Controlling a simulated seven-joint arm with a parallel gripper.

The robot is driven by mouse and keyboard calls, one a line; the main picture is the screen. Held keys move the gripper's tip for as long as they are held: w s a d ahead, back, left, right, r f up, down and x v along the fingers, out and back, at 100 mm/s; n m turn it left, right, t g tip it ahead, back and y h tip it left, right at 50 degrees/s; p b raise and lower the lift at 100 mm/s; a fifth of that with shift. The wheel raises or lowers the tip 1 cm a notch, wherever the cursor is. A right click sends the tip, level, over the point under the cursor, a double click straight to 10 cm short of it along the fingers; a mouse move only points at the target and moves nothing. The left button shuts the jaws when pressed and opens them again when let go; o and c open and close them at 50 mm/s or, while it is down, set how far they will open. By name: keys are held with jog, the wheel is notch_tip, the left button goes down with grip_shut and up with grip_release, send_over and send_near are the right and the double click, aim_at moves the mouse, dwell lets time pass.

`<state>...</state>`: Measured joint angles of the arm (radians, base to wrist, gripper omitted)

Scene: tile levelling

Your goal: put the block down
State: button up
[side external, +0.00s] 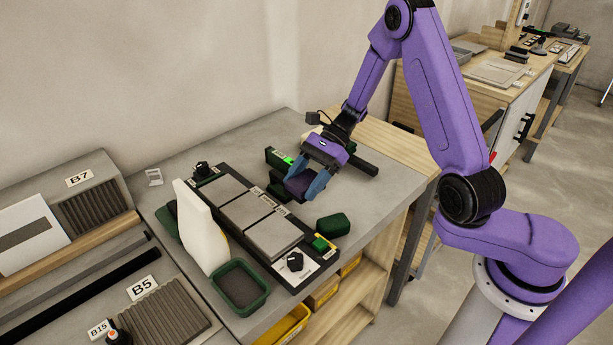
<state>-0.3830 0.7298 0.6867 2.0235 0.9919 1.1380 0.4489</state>
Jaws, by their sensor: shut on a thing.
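My gripper (303,187) is over the grey worktop, just right of the black tile board. Its blue fingers are shut on a dark block (299,183). The fingers cover part of the block. I cannot tell whether its underside touches the worktop. The black board (292,277) carries several grey tiles in a row, such as the near tile (275,238). A dark green block (333,225) lies apart on the worktop, nearer the front edge.
A green tray (240,286) is at the near corner. A green and black item (279,159) is behind my gripper. Bare worktop (375,203) lies to the right. Yellow bins (283,328) are below.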

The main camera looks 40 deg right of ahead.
aim_at(305, 212)
jog(key=shift+f, duration=2.8)
jog(key=shift+f, duration=0.55)
jog(key=o, duration=1.4)
jog(key=shift+d, duration=0.1)
